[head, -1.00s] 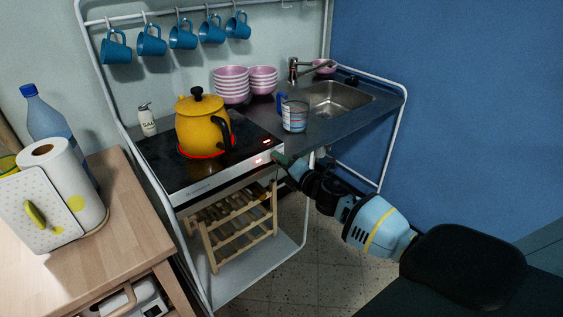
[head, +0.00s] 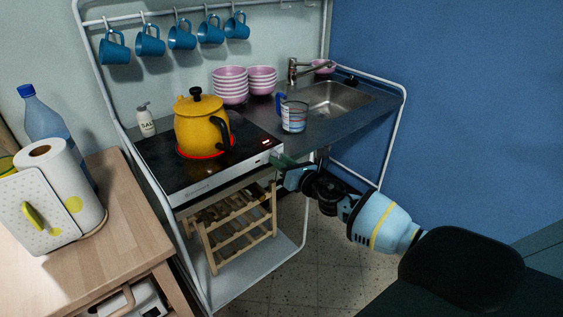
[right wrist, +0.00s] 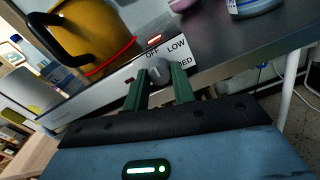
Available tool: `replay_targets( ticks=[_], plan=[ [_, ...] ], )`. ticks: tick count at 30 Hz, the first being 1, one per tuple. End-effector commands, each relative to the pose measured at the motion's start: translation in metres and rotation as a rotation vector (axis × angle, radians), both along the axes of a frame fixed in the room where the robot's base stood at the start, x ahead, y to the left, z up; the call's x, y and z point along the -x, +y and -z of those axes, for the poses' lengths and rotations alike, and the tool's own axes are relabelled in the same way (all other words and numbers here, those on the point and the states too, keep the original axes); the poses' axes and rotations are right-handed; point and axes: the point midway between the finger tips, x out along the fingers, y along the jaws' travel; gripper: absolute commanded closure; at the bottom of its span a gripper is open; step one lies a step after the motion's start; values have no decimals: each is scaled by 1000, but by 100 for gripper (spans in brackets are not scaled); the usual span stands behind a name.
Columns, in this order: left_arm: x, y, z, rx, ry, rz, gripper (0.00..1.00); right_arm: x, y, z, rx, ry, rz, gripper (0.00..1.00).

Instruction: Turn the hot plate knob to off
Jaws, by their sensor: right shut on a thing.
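The hot plate (head: 165,176) is a black glass slab with a silver front, on the left of the metal counter. A red ring glows under the yellow kettle (head: 196,130) standing on it. The round grey knob (right wrist: 159,70) shows in the right wrist view on the hot plate's front, with "OFF" and "LOW" printed beside it and another label partly covered. My right gripper (right wrist: 161,80) has its green fingers on either side of the knob and is shut on it. In the head view the right gripper (head: 279,159) covers the knob. My left gripper is not in view.
A cup (head: 293,117), pink bowls (head: 230,86) and a sink (head: 339,98) are on the counter. A wooden rack (head: 238,228) stands on the shelf below. A wooden table (head: 120,225) with a paper towel roll (head: 73,187) is at left.

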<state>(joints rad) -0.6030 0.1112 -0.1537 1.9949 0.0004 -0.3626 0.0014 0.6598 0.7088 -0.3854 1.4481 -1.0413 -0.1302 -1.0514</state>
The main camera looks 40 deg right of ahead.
Motion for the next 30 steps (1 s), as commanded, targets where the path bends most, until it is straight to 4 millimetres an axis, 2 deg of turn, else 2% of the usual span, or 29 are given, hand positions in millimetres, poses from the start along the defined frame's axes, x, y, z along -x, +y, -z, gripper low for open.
replay_targets(
  ticks=[7, 21, 22, 26, 30],
  plan=[
    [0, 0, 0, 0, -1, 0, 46, 0, 0, 1, 65, -4, 0, 97],
    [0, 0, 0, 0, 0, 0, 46, 0, 0, 1, 77, -5, 0, 97],
    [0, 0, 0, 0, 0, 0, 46, 0, 0, 1, 77, -5, 0, 72],
    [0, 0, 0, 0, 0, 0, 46, 0, 0, 1, 76, -5, 0, 55],
    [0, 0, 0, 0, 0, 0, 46, 0, 0, 0, 75, -5, 0, 53]
  ],
)
